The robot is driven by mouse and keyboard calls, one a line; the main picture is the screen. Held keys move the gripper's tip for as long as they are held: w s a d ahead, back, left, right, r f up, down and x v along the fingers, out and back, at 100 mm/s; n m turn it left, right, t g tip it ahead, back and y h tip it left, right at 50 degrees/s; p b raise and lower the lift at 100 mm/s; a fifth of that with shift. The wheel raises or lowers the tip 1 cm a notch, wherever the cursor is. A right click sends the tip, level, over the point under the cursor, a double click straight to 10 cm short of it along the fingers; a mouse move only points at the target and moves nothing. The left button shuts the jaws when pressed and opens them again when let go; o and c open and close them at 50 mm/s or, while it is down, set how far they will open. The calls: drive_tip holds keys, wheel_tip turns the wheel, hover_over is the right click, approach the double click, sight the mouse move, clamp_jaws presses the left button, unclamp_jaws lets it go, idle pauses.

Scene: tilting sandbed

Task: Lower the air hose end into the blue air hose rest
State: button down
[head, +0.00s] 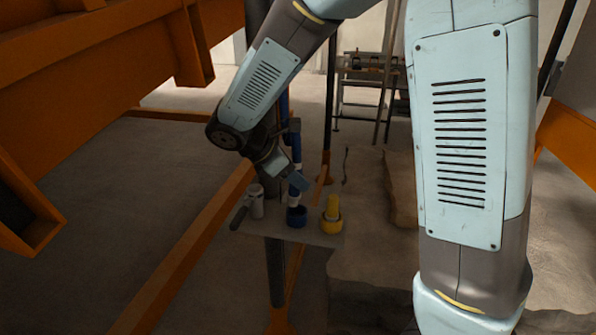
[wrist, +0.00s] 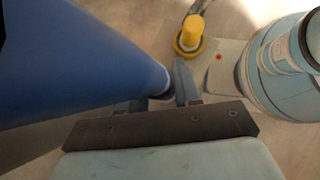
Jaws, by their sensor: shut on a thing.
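The air hose (head: 296,153) is blue with pale bands and hangs roughly upright above the small plate. My gripper (head: 296,183) is shut on the hose near its lower end. The blue air hose rest (head: 297,217) is a dark blue ring-shaped cup on the plate, directly below the hose end in the head view. The hose end meets the rest's rim in that picture; I cannot tell whether it is inside. In the wrist view the hose (wrist: 75,65) fills the upper left and narrows to a pale collar between my gripper's fingers (wrist: 160,92). The blue rest is hidden there.
The grey plate (head: 318,239) stands on a post. A yellow rest with a yellow piece (head: 332,212) is just right of the blue rest and also shows in the wrist view (wrist: 190,35). A pale cylinder (head: 256,207) stands at left. Orange beams (head: 190,245) flank the plate.

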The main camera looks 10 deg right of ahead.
sight(296, 191)
drive_tip(key=shift+f, duration=1.9)
drive_tip(key=c, duration=0.7)
unclamp_jaws()
drive_tip(key=shift+a, duration=0.1)
drive_tip(key=v, duration=1.3)
drive_tip(key=shift+r, duration=0.3)
drive_tip(key=shift+s+a, duration=0.1)
